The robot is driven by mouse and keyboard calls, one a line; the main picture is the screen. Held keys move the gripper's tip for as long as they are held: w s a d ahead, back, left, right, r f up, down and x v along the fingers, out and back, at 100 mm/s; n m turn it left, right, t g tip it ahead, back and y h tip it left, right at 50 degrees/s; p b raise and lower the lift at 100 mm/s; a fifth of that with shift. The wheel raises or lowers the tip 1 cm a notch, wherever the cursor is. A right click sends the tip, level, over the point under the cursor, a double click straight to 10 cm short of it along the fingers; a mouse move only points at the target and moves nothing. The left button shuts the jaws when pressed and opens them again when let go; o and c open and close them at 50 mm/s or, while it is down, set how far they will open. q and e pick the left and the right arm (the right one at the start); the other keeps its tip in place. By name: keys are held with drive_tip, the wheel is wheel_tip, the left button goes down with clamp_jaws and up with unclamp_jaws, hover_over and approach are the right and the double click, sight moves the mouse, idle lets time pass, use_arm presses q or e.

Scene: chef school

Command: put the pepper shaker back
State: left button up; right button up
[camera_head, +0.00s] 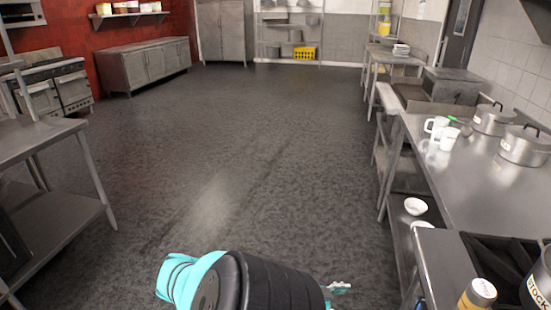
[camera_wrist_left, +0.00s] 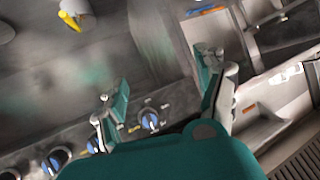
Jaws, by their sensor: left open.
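I cannot pick out the pepper shaker for certain. A small container with a yellowish body and pale top (camera_head: 478,293) stands at the bottom right of the head view, by the stove; its label is unreadable. My left arm crosses the bottom of the head view, hiding most of its gripper. In the left wrist view my left gripper (camera_wrist_left: 165,88) is open, its two teal-and-grey fingers wide apart with nothing between them. Blue stove knobs (camera_wrist_left: 150,120) show behind and below the fingers. My right gripper is not in view.
A long steel counter (camera_head: 475,190) on the right carries white jugs (camera_head: 437,127) and lidded pots (camera_head: 525,146). A pot marked STOCK (camera_head: 538,287) stands at the right edge. White bowls (camera_head: 415,206) sit on a lower shelf. The floor ahead is clear.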

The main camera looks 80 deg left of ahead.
use_arm(q)
drive_tip(key=s+d+f+n+g+y, duration=0.1)
drive_tip(key=s+d+f+g, duration=0.1)
drive_tip(key=s+f, duration=0.45)
drive_tip(key=s+d+f+g+y, duration=0.1)
drive_tip(key=s+d+f+g, duration=0.15)
drive_tip(key=f, duration=0.65)
drive_tip(key=s+d+f+g, duration=0.2)
drive_tip(key=s+d+f, duration=0.3)
drive_tip(key=d, duration=0.3)
drive_tip(key=s+d+f+m+g+h, duration=0.1)
drive_tip(key=s+d+f+g, duration=0.2)
drive_tip(key=s+d+f, duration=0.2)
drive_tip(key=s+d+f+m+g+h, duration=0.1)
drive_tip(key=s+d+f, duration=0.4)
drive_tip(key=d, duration=0.6)
drive_tip(key=shift+s+g, duration=0.65)
drive_tip(key=shift+s, duration=0.45)
